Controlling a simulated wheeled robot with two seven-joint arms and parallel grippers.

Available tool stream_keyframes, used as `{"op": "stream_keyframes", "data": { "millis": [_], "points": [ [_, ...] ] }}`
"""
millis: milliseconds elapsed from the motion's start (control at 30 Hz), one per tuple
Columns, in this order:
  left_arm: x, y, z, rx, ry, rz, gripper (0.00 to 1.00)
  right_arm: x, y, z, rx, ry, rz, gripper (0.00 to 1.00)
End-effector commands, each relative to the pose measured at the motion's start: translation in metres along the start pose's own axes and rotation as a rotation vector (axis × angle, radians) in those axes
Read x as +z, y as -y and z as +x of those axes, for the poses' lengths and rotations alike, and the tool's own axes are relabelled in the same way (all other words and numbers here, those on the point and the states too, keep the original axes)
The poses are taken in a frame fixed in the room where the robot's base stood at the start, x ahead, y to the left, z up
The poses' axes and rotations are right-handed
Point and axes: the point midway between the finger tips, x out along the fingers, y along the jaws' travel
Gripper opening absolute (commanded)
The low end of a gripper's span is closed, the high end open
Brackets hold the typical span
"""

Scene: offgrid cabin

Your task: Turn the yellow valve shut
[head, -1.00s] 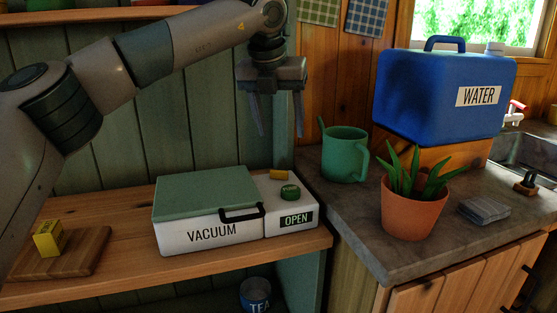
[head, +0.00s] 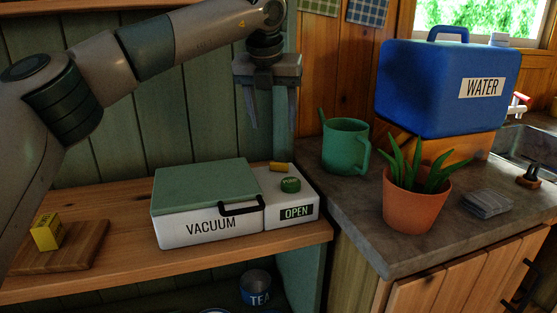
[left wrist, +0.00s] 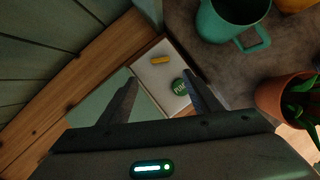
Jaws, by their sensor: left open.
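The yellow valve (head: 279,167) is a small bar-shaped handle on top of the white end of the vacuum box (head: 183,235), behind a round green knob (head: 290,185). In the left wrist view the yellow valve (left wrist: 161,60) lies beyond the fingertips and the green knob (left wrist: 180,84) shows between the fingers. The box front reads "VACUUM", and a small panel (head: 296,212) reads "OPEN". My left gripper (head: 272,122) points down, open and empty, above the valve and clear of it. My right gripper is in neither view.
A black handle (head: 241,208) sticks out at the box front. A yellow box (head: 47,234) rests on a wooden board at left.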

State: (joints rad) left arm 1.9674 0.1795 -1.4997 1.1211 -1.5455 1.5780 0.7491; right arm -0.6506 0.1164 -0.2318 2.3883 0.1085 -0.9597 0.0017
Motion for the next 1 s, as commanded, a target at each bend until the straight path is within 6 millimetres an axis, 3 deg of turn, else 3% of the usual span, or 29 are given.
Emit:
{"op": "stream_keyframes", "data": {
  "millis": [600,800,1000],
  "points": [
    [-0.001,0.001,0.110,-0.002,-0.001,-0.001,0.58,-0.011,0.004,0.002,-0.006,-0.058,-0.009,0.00],
    [0.000,0.001,0.132,-0.001,0.000,0.001,0.58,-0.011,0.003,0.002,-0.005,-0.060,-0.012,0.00],
    [0.000,0.000,0.139,0.000,0.001,0.000,0.58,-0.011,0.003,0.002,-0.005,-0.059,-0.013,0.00]
  ]
}}
